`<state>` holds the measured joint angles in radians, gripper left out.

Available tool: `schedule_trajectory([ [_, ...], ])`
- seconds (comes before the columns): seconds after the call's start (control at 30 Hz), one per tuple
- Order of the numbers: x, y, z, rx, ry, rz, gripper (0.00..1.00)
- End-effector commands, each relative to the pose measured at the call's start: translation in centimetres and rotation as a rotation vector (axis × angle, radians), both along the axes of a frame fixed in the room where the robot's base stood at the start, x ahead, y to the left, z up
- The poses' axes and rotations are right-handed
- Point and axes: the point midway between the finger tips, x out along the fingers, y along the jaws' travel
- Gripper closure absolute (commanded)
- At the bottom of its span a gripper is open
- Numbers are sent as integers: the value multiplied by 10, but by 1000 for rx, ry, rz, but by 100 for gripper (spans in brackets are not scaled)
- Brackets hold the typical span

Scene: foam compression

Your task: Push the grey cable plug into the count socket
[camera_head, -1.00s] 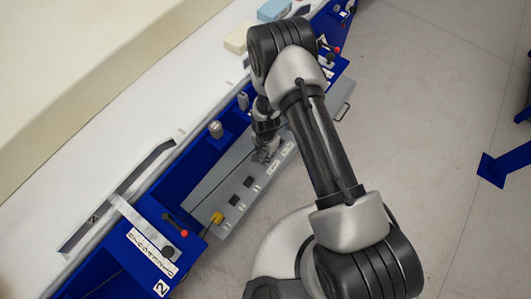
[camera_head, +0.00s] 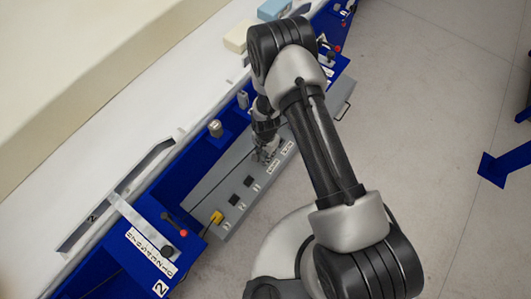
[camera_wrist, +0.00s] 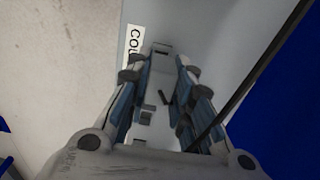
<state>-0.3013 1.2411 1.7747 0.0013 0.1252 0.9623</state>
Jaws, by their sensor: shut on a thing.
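In the wrist view my gripper (camera_wrist: 157,80) reaches over the grey panel, its two fingers on either side of a light grey piece, the grey cable plug (camera_wrist: 161,70). The plug is hard to tell from the panel. A dark opening lies just beyond the fingertips, beside a white label (camera_wrist: 135,45) starting "COU"; I cannot tell whether the plug has entered it. In the head view my gripper (camera_head: 265,154) is low over the panel, near two white labels. It hides the plug and socket there.
The grey panel (camera_head: 205,190) carries dark sockets (camera_head: 249,181) and a yellow plug (camera_head: 217,217) at its near end. A blue frame with a metal knob (camera_head: 215,127) borders it on the left. A blue box with a red-tipped lever (camera_head: 183,233) stands in front. Open floor lies right.

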Motion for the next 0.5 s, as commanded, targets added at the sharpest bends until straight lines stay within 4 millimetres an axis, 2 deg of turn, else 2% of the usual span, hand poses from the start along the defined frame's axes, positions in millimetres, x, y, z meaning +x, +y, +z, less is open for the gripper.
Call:
schedule_trajectory([
  [0.5,0,0,-10,0,0,0,100],
])
